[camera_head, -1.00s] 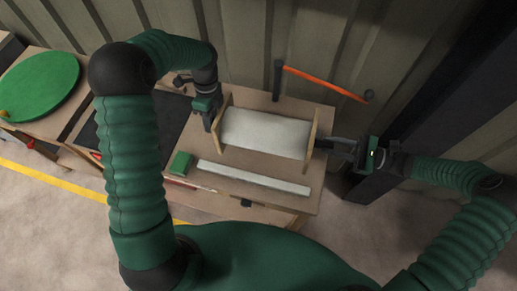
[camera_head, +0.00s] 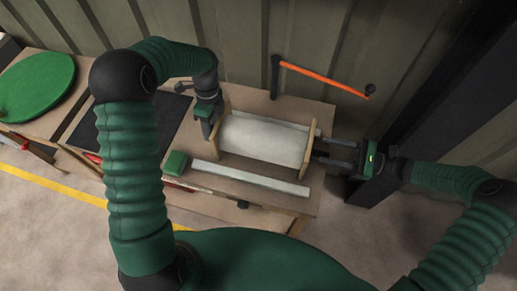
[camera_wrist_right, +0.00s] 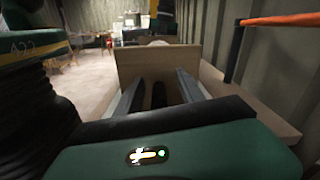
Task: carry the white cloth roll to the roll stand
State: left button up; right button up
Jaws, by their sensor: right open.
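The white cloth roll (camera_head: 262,138) lies lengthwise between two upright wooden end plates on the bench. I take these plates, left (camera_head: 223,116) and right (camera_head: 310,142), to be the roll stand. The right plate (camera_wrist_right: 158,62) fills the middle of the right wrist view, with a sliver of white above it. My right gripper (camera_head: 322,151) is just right of that plate, with its two fingers apart. The fingers also show in the right wrist view (camera_wrist_right: 158,86), pointing at the plate. My left gripper (camera_head: 207,130) points down beside the left plate; its finger gap is hidden.
A long white bar (camera_head: 250,178) lies along the bench front, with a green block (camera_head: 175,163) left of it. A dark mat (camera_head: 165,118) and a green disc (camera_head: 36,86) are further left. An orange-handled bar (camera_head: 322,77) stands behind the roll, near the ribbed wall.

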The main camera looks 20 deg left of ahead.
pick_arm(q)
jog(key=shift+w+a+r, duration=0.1)
jog(key=shift+a+r, duration=0.05)
jog(key=shift+a, duration=0.2)
pick_arm(e)
jog(key=shift+a, duration=0.2)
jog(key=shift+d, duration=0.4)
pick_arm(q)
notch_tip(320, 180, up, 11)
jog(key=w, duration=0.2)
jog(key=shift+w+d+r, duration=0.15)
jog(key=shift+d+r, duration=0.05)
jog(key=shift+d, duration=0.2)
pick_arm(e)
jog(key=d, duration=1.1)
jog(key=shift+d, duration=0.3)
pick_arm(q)
jog(key=shift+a, duration=0.1)
pick_arm(e)
jog(key=shift+f, duration=0.1)
